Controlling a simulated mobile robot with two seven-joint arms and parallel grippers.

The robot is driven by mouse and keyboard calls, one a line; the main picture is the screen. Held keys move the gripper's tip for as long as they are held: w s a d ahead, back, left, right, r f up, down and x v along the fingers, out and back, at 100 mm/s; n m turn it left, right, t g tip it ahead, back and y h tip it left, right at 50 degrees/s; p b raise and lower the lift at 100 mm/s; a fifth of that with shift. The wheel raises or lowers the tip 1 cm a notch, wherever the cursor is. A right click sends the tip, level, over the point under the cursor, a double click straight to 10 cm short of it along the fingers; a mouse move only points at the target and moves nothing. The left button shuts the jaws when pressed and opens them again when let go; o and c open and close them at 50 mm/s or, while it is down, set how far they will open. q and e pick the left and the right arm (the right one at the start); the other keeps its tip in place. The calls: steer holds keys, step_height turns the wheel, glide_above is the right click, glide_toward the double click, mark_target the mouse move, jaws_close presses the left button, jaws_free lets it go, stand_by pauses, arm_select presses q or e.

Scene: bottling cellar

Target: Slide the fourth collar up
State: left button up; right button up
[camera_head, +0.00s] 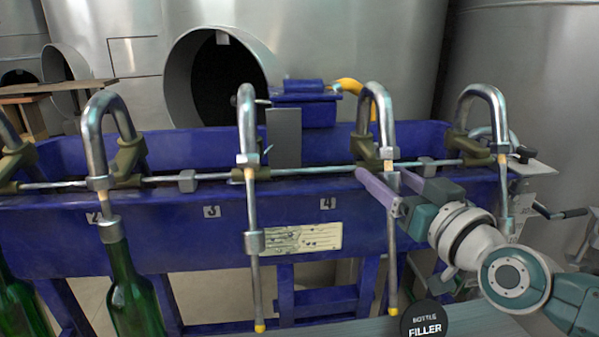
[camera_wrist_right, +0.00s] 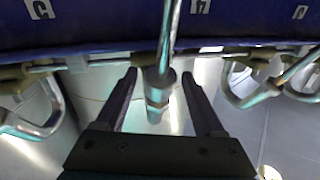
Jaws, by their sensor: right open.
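The fourth spout (camera_head: 369,92) is a bent steel tube with a thin filling tube hanging from it, right of the 4 label (camera_head: 327,203). Its steel collar (camera_head: 392,182) sits high on the tube, just under the fixed fitting (camera_head: 389,153). In the right wrist view the collar (camera_wrist_right: 157,78) shows between the fingers, against or very near the fitting (camera_wrist_right: 156,108). My right gripper (camera_head: 395,187) is open, with one finger on each side of the tube and gaps visible in the wrist view (camera_wrist_right: 165,93). My left gripper is not in view.
The third spout's collar (camera_head: 254,242) hangs lower on its tube. A green bottle (camera_head: 130,290) stands under the second spout. The blue filler trough (camera_head: 160,225) and a horizontal rod (camera_head: 325,170) run behind the tubes. The fifth spout (camera_head: 484,92) is close to my right wrist.

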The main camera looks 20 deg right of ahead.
steer(key=s+p, duration=0.1)
steer(key=s, duration=0.9)
steer(key=shift+a+p, duration=0.15)
steer(key=shift+p, duration=0.15)
